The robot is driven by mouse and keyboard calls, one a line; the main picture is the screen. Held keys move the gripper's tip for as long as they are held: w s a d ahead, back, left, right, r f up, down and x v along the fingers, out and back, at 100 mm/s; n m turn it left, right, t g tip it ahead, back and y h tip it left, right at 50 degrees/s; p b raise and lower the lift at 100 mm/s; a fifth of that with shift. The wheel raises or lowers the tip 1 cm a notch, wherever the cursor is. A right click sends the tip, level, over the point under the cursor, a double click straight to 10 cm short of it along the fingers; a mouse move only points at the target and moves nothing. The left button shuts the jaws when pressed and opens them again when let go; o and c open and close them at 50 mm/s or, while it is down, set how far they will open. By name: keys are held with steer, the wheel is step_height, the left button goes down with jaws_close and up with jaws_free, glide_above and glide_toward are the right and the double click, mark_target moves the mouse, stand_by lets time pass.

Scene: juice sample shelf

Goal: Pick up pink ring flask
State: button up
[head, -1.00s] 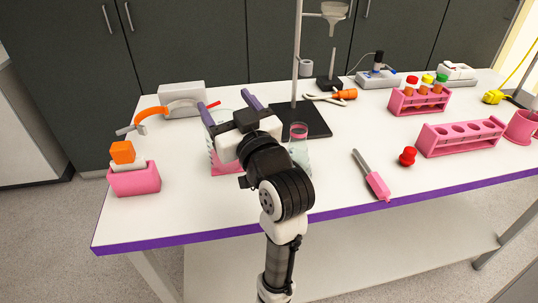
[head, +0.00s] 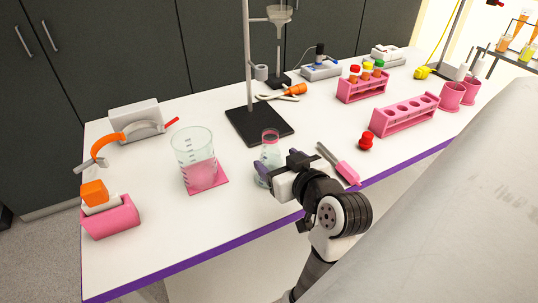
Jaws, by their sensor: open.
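The flask with a pink ring (head: 269,149) is clear glass and stands upright on the white table in the head view, in front of the black stand base. My gripper (head: 278,170) is right at the flask on its near side, with its purple fingers spread at the flask's lower body. The gripper hides part of the flask's lower right side. I cannot tell whether the fingers touch the glass.
A large beaker (head: 194,160) on a pink mat (head: 218,181) stands left of the flask. A black stand base (head: 259,126) with a pole is behind. A pink-handled spatula (head: 340,165) and a red stopper (head: 366,141) lie to the right.

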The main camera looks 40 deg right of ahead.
steer(key=x, duration=0.2)
steer(key=p+x, duration=0.1)
steer(key=x, duration=0.2)
steer(key=p+x, duration=0.1)
steer(key=x, duration=0.1)
steer(key=shift+w+d+f, duration=0.1)
steer(key=shift+w+d, duration=0.05)
steer(key=shift+d, duration=0.15)
steer(key=c, duration=1.3)
